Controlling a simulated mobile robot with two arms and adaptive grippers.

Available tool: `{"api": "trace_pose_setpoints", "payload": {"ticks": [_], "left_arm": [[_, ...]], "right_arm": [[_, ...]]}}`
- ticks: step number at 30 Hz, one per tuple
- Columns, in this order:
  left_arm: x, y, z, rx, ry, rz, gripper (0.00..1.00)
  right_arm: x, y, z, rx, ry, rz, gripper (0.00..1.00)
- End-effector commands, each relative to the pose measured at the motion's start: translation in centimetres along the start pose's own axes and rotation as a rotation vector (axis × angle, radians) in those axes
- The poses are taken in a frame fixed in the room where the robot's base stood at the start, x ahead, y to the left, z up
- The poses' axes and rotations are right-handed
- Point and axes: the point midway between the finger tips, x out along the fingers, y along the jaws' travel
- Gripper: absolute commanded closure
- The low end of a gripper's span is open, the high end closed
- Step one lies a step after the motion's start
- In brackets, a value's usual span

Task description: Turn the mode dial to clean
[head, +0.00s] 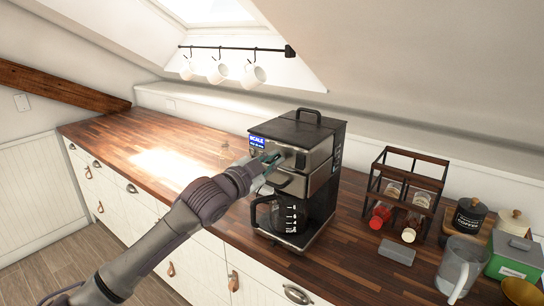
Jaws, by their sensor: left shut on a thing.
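The coffee machine (318,136) is a black and silver box with a top handle, standing on the wooden counter. Its glass carafe (283,216) sits in the lower front. A blue label (257,142) is on the upper left of its front. My left gripper (271,160) is at the upper front panel, below and right of that label, with its fingers shut on the mode dial. The fingers cover the dial, so its pointer and setting cannot be read. A dark control (300,159) shows on the panel right of the fingers. My right gripper is not in view.
A wooden rack (405,188) with jars stands right of the machine. A grey block (397,253), a glass pitcher (460,268), a black-lidded canister (469,215) and a green box (515,258) are farther right. White mugs (218,71) hang from a rail behind. The counter's left is clear.

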Motion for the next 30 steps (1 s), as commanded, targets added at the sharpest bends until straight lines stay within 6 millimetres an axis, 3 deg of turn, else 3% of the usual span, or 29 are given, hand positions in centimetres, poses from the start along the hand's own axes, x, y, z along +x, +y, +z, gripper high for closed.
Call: {"api": "trace_pose_setpoints", "payload": {"ticks": [10,26,27,30], "left_arm": [[0.00,0.08,0.03,0.140,-0.001,0.001,1.00],[0.01,0.17,0.06,0.166,-0.001,0.001,1.00],[0.01,0.17,0.06,0.165,-0.001,0.001,0.86],[0.00,0.17,0.06,0.165,-0.001,0.001,0.70]], "right_arm": [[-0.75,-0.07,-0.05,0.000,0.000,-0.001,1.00],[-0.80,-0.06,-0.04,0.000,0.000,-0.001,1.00],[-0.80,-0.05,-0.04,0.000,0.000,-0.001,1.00],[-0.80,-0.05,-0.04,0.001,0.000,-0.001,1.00]]}}
